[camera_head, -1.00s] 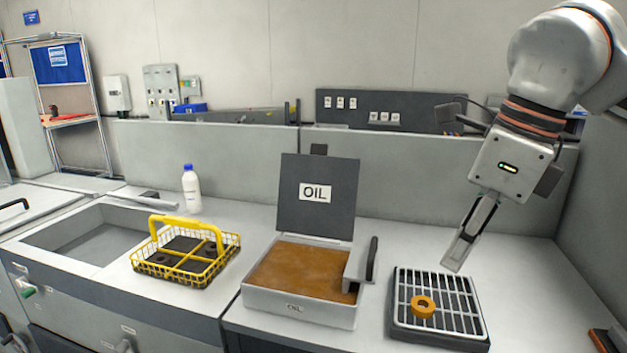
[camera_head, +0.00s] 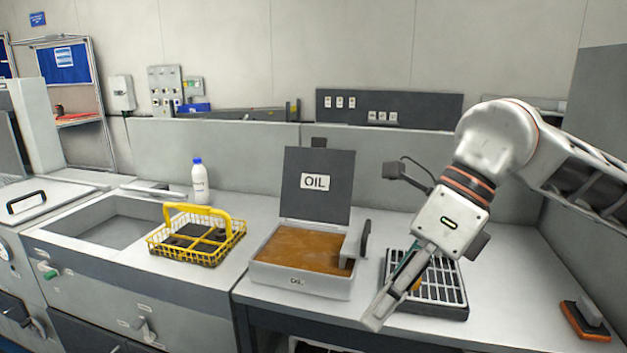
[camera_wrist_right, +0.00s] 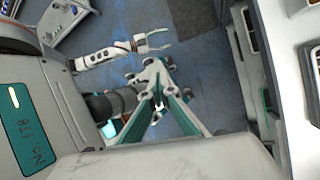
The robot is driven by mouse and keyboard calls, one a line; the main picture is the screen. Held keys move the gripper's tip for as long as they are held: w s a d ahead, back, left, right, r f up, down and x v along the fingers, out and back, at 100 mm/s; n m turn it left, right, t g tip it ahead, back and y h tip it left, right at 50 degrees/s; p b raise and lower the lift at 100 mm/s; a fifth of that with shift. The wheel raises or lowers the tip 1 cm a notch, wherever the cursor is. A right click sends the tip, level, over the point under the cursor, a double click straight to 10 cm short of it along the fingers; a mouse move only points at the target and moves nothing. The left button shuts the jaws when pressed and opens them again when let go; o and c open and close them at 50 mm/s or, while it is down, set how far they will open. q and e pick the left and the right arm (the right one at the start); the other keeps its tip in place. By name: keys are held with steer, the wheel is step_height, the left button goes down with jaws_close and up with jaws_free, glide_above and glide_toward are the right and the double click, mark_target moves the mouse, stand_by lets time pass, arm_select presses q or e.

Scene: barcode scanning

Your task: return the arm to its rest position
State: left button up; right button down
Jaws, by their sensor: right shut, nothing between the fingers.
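My right arm comes in from the right in the head view. Its gripper (camera_head: 375,320) points down and left, shut and empty, in front of the black tray with a light grate (camera_head: 445,285). An orange ring (camera_head: 416,285) lies on the grate, mostly hidden behind the gripper. In the right wrist view the shut fingers (camera_wrist_right: 160,104) meet at the tips with nothing between them. My left gripper (camera_wrist_right: 158,40) shows there above them, its fingers apart and empty, over the floor. It is not in the head view.
An oil box (camera_head: 300,287) with its lid up stands left of the grate tray. A yellow wire basket (camera_head: 205,248), a white bottle (camera_head: 199,182) and a sink (camera_head: 100,225) are farther left. A small orange-based block (camera_head: 586,318) lies at right.

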steer(key=s+a+r+m+g+y, duration=0.25)
steer(key=a+m+g+y, duration=0.2)
steer(key=a+y, duration=0.85)
steer(key=w+d+f+m+t+y, duration=0.2)
steer(key=w+m+t, duration=0.2)
steer(key=m+t, duration=0.3)
steer(key=w+d+f+m+t+y, duration=0.25)
steer(key=w+m+t, duration=0.25)
steer(key=m+t, duration=0.25)
steer(key=w+d+f+m+t+h, duration=0.2)
steer(key=d+f+m+t+h, duration=0.4)
steer(key=f+m, duration=0.4)
steer(key=w+d+f+m+t+h, duration=0.2)
steer(key=d+f+m+t+h, duration=0.15)
steer(key=f+m+h, duration=0.65)
steer(key=s+d+f+m+g+h, duration=0.1)
steer(key=s+d+f+m+g, duration=0.1)
steer(key=s+f, duration=0.4)
steer(key=s+d+f+m+g+h, duration=0.1)
steer(key=s+d+f, duration=0.4)
steer(key=f, duration=0.8)
steer(key=s+d+f+m+g+h, duration=0.2)
steer(key=s+d+f+g+h, duration=0.1)
steer(key=s+f, duration=0.4)
step_height(320, 180, down, 2)
steer(key=shift+d+f+m+g, duration=0.3)
steer(key=shift+d+g, duration=0.1)
steer(key=shift+g, duration=0.25)
